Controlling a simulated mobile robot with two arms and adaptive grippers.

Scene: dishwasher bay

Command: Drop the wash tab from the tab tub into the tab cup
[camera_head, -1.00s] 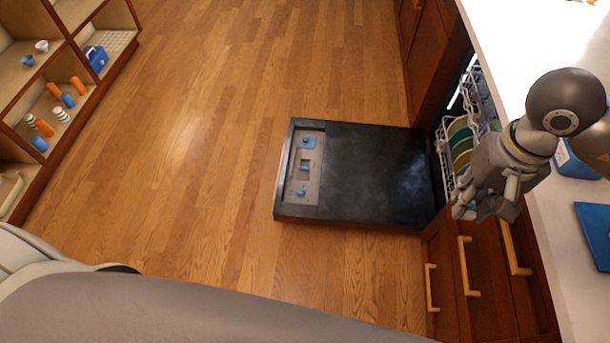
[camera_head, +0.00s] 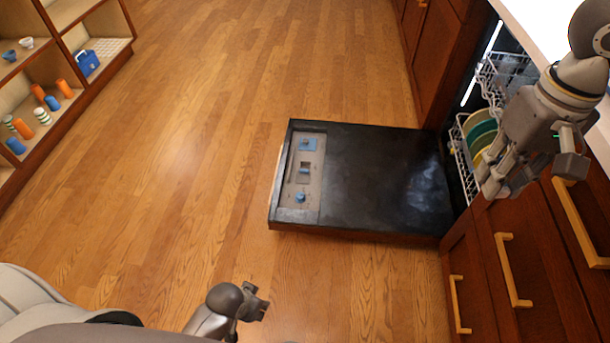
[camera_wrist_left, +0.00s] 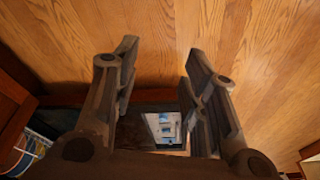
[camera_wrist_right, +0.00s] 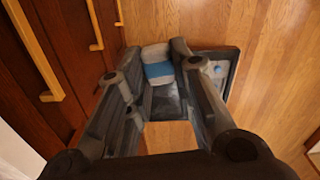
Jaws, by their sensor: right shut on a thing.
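The wash tab (camera_wrist_right: 157,66), white with a blue band, is held between the fingertips of my right gripper (camera_wrist_right: 155,68). In the head view my right gripper (camera_head: 497,184) is at the dishwasher's right side, by the rack; the tab cannot be made out there. The grey dispenser panel (camera_head: 303,180) on the lowered door has a small recess at its middle, seemingly the tab cup (camera_head: 304,168), and blue parts. My right gripper is well right of it. My left gripper (camera_head: 262,300) is open and empty, in front of the door; its wrist view shows the panel (camera_wrist_left: 164,126). The tab tub is out of view.
The open dishwasher door (camera_head: 380,185) lies flat above the wooden floor. A rack with plates (camera_head: 482,130) stands at its right. Drawers with yellow handles (camera_head: 512,270) are at the lower right. A shelf (camera_head: 50,85) stands far left. The floor between is clear.

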